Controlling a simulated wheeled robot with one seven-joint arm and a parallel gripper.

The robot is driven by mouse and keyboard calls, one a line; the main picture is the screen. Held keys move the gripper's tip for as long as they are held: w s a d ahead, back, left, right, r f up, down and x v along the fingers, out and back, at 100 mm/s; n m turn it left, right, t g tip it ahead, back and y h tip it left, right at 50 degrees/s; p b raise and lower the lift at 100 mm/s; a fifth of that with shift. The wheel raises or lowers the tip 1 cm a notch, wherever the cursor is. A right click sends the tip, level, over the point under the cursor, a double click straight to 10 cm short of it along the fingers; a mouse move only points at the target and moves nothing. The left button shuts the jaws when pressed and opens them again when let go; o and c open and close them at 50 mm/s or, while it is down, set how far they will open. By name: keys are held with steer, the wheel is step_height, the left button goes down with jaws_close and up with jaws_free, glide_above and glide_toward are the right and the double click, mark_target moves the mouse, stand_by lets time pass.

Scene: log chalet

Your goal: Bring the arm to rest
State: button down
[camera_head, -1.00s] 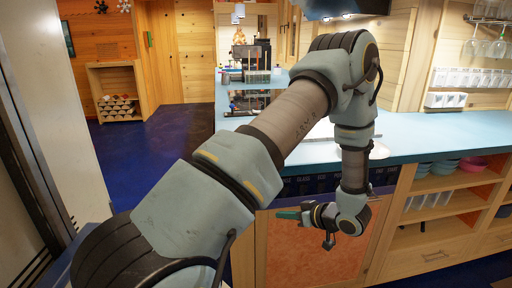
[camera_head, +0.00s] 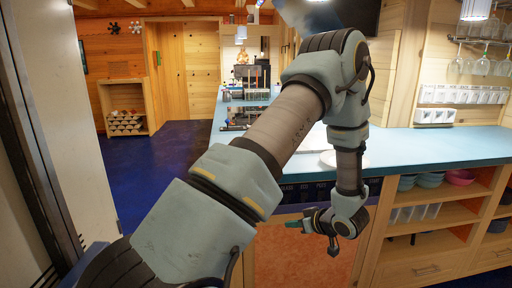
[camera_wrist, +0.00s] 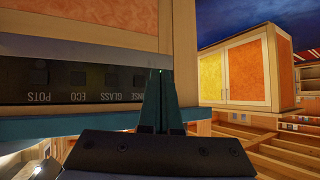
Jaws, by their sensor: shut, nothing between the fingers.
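My arm reaches across the head view and bends down in front of the blue counter (camera_head: 420,148). My gripper (camera_head: 290,223) hangs at the end of it, pointing left, before the orange dishwasher front (camera_head: 300,258). In the wrist view my gripper (camera_wrist: 161,75) has its two green fingers together, with nothing between them. The dark control strip (camera_wrist: 75,82) with its lettered buttons is behind the fingers and appears upside down. Whether the fingertips touch the front cannot be told.
Open shelves with bowls (camera_head: 430,180) and cups stand right of my gripper. A white plate (camera_head: 329,157) lies on the counter, partly behind my arm. A pale wall panel (camera_head: 68,120) is close on the left. The blue floor (camera_head: 165,170) beyond it is clear.

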steer(key=w+a+r+m+g+h, duration=0.15)
steer(key=a+r+m+h, duration=0.25)
steer(key=r+h, duration=0.55)
steer(key=s+a+r+m+g+y, duration=0.1)
steer(key=s+a+r+g, duration=0.2)
steer(key=s+a, duration=0.4)
steer(key=s+a+r+m+g+y, duration=0.2)
steer(key=s+a+r+g, duration=0.1)
steer(key=s+a, duration=0.4)
steer(key=shift+s+a, duration=0.15)
steer(key=shift+s, duration=0.9)
